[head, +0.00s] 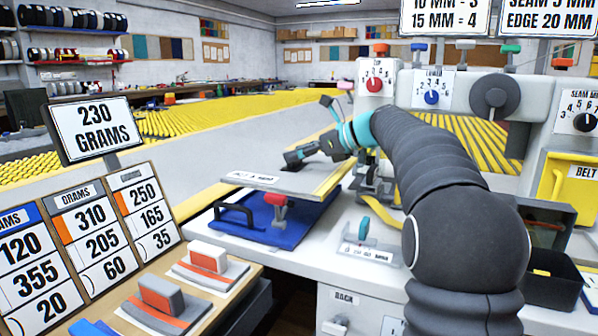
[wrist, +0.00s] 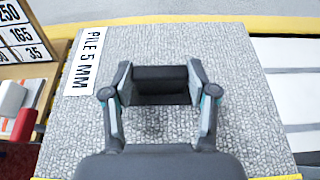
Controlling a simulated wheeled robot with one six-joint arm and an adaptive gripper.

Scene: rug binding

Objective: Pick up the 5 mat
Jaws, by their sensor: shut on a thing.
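The 5 mm mat is a grey looped-pile mat (head: 300,182) with a yellow edge and a white label. In the wrist view the mat (wrist: 235,110) fills most of the picture, and its label (wrist: 83,62) reads "PILE 5 MM". My gripper (head: 308,154) is over the mat in the head view. In the wrist view my gripper (wrist: 160,90) is shut on the dark bar-shaped handle (wrist: 160,75) on top of the mat. In the head view the mat appears to be above a blue mat; whether they touch is unclear.
The blue mat (head: 255,232) with a black handle (head: 234,213) lies on the white bench. A red-topped lever (head: 279,208) stands in front. The dial machine (head: 440,90) is behind at right. Sample blocks (head: 210,258) and number boards (head: 90,232) are at left.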

